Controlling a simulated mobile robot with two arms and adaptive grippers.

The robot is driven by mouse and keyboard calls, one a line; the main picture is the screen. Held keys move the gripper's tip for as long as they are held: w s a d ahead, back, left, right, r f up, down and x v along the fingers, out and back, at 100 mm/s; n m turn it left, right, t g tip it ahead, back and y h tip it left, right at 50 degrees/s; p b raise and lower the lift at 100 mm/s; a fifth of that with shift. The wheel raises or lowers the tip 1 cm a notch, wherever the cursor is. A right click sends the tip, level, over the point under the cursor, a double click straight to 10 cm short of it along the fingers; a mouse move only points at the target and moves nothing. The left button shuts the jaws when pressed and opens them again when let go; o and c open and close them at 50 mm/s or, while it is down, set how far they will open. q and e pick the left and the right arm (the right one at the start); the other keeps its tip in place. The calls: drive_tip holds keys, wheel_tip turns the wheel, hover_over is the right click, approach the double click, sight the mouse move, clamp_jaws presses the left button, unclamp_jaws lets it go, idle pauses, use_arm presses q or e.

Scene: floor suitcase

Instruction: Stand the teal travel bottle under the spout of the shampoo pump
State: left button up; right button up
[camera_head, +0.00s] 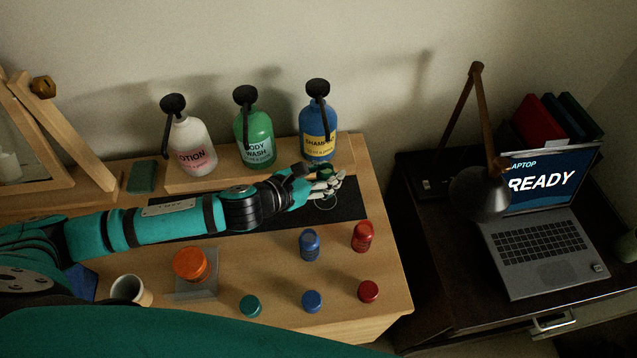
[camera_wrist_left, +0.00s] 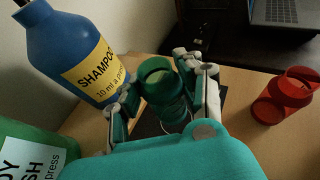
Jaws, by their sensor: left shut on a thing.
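The shampoo pump (camera_head: 319,128) is a blue bottle with a yellow label and black pump head, standing on the raised shelf at the back, rightmost of three pumps. It also shows at upper left in the left wrist view (camera_wrist_left: 66,45). My left gripper (camera_head: 328,184) is just in front of it, above the dark mat (camera_head: 345,206). In the left wrist view its fingers are shut on the teal travel bottle (camera_wrist_left: 160,82), which is uncapped with its open mouth toward the camera. In the head view the hand mostly hides the bottle. I cannot tell whether its base touches the mat. My right gripper is out of view.
White lotion (camera_head: 192,145) and green body wash (camera_head: 256,137) pumps stand left of the shampoo. A blue bottle (camera_head: 310,246), a red bottle (camera_head: 363,237) and loose caps (camera_head: 312,301) sit in front. An orange-topped jar (camera_head: 190,264) and cup (camera_head: 131,290) are nearer left.

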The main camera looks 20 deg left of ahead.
use_arm(q)
wheel_tip(320, 180, down, 4)
drive_tip(key=shift+r, duration=0.1)
drive_tip(key=shift+w+f, duration=0.1)
drive_tip(key=shift+f, duration=0.1)
drive_tip(key=o, duration=0.9)
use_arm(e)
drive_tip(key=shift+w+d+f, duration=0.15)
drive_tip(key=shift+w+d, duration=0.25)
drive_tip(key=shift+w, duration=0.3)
use_arm(q)
drive_tip(key=shift+r, duration=0.1)
drive_tip(key=shift+b+v, duration=1.3)
drive_tip(key=shift+v, duration=4.75)
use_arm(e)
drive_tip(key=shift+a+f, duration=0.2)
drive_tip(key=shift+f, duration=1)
use_arm(q)
drive_tip(key=shift+d, duration=0.1)
